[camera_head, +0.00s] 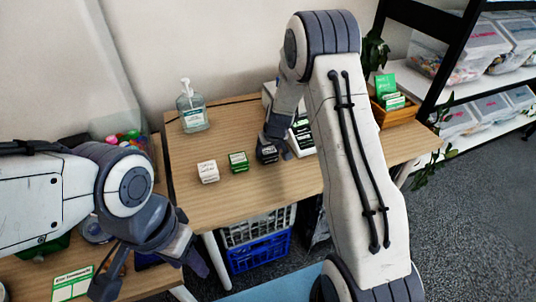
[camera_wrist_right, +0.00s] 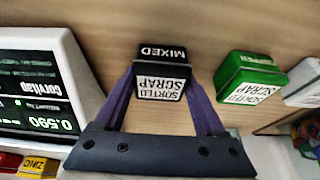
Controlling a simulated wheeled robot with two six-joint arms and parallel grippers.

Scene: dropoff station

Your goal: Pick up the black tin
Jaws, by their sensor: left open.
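The black tin (camera_head: 267,154) stands on the wooden table, partly hidden by my right gripper (camera_head: 275,147) in the head view. In the right wrist view the black tin (camera_wrist_right: 160,82) has a white label reading "SORTED SCRAP" and "MIXED" on its lid edge. The purple fingers of my right gripper (camera_wrist_right: 161,85) lie on both sides of the tin, close to it; whether they press on it I cannot tell. My left gripper (camera_head: 150,268) is open and empty at the lower left, away from the tin.
A green tin (camera_head: 238,162) and a white tin (camera_head: 208,171) stand left of the black tin. A scale (camera_wrist_right: 38,90) showing 0.590 is close on the other side. A sanitizer bottle (camera_head: 192,108) stands behind; a wooden box (camera_head: 393,110) is at the table's right end.

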